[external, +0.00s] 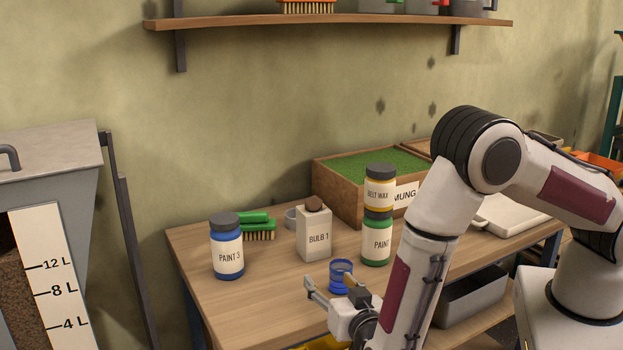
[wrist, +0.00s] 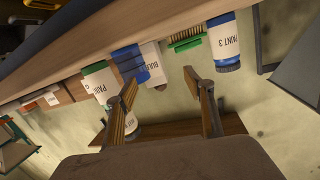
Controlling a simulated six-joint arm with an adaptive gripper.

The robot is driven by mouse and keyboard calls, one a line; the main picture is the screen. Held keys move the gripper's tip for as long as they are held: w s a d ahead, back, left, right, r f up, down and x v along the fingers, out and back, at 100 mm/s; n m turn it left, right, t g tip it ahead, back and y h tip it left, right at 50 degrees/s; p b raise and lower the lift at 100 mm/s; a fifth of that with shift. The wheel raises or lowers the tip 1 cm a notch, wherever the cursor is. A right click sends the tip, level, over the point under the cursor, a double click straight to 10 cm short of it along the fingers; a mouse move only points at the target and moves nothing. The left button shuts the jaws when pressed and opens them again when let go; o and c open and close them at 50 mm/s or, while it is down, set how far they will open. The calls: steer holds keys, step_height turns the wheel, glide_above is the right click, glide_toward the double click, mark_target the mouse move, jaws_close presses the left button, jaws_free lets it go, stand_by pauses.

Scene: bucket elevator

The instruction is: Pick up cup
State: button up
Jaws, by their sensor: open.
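A blue cup (external: 340,268) stands on the wooden table near its front edge, partly hidden by a finger in the external view. In the wrist view the blue cup (wrist: 131,64) lies beyond the left finger's tip, off to the left of the gap's middle. My gripper (external: 331,284) is open and empty, close to the cup at its near side. In the wrist view my gripper (wrist: 160,80) has its two fingers wide apart. I cannot tell whether a finger touches the cup.
A box marked BULB 1 (external: 313,238) stands behind the cup. A PAINT 3 jar (external: 227,255) and green brushes (external: 258,228) are to the left. A BELT WAX jar (external: 379,190) is stacked on a green paint jar (external: 376,248) to the right. A small grey round item (external: 291,217) sits behind.

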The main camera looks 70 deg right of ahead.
mark_target(341, 277)
steer(key=s, duration=0.1)
steer(key=s+f+h, duration=0.1)
steer(key=s, duration=0.1)
steer(key=s+d+h, duration=0.1)
steer(key=shift+s+f+g, duration=0.15)
steer(key=shift+f+g, duration=0.15)
steer(key=shift+d, duration=0.15)
steer(key=shift+x, duration=1.25)
steer(key=shift+x, duration=2.6)
steer(key=shift+c, duration=0.4)
steer(key=c, duration=1)
